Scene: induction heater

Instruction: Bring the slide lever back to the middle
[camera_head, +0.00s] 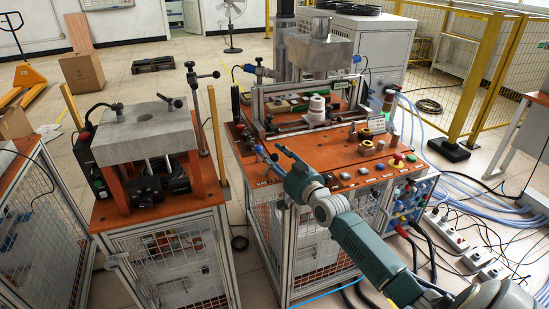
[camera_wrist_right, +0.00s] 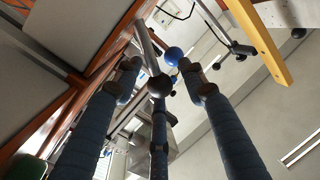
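A blue ball knob (camera_head: 259,149), which seems to be the slide lever's end, shows at the left edge of the orange-topped workstation. In the right wrist view the blue knob (camera_wrist_right: 173,56) is just beyond my fingertips, beside a metal rod (camera_wrist_right: 147,42). My right gripper (camera_head: 271,159) reaches in from the lower right and is at that table edge. Its fingers (camera_wrist_right: 162,80) are spread apart in the wrist view, with no visible grip on the knob. Whether a finger touches the rod cannot be told. The lever's slot and travel are hidden. My left gripper is not in view.
The workstation top (camera_head: 345,178) carries buttons, copper-coloured parts and a white spool (camera_head: 316,110). A second bench with a grey block (camera_head: 145,131) stands to the left, with a narrow gap between. A yellow post (camera_head: 218,140) rises near the gap. Cables lie on the floor at right.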

